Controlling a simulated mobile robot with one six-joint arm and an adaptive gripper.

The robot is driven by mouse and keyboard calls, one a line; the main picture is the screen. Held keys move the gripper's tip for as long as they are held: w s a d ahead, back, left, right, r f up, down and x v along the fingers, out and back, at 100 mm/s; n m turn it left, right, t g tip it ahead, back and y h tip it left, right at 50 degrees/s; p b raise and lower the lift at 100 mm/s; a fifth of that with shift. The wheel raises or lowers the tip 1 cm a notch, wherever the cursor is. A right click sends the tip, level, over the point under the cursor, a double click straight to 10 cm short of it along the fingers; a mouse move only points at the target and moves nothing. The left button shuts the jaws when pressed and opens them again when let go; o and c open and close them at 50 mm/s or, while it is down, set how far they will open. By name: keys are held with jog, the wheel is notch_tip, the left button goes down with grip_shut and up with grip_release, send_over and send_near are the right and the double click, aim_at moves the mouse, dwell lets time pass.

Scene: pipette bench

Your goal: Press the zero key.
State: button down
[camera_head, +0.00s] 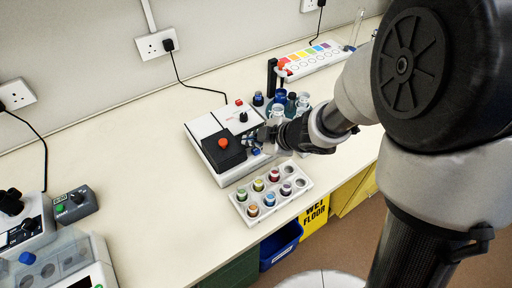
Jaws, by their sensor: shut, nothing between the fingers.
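A white and black bench instrument (205,131) stands in the middle of the bench. It has an orange-red knob (223,143) on its black front part, and a black knob and a small red part further back. My gripper (252,141) is at the instrument's right front side, close to its top. It is shut and empty. The zero key cannot be made out; the gripper and wrist cover part of that side. I cannot tell whether the fingertips touch the instrument.
A white rack (239,205) of coloured-capped vials lies in front of the instrument. Bottles (291,104) stand just behind my wrist. A colour-striped rack (312,60) is at the back. A small control box (76,205) sits at left. The bench between is clear.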

aim_at(254, 152)
notch_tip(254, 152, up, 6)
jog(key=p, duration=0.6)
jog(key=shift+p, duration=0.3)
dwell(0.5)
jog(key=d+r+m+t+h, duration=0.3)
jog(key=d+r+m+h, duration=0.25)
jog(key=d+r, duration=0.45)
jog(key=s+d+r+m+h, duration=0.3)
jog(key=s+d+m, duration=0.3)
jog(key=d, duration=0.1)
jog(key=s+a+r+m+g+y, duration=0.1)
jog(key=s+m+g, duration=0.3)
jog(key=s, duration=1.5)
jog(key=a+m+y, duration=0.1)
jog(key=m, duration=0.1)
jog(key=shift+m+g, duration=0.35)
jog(key=shift+g, duration=0.05)
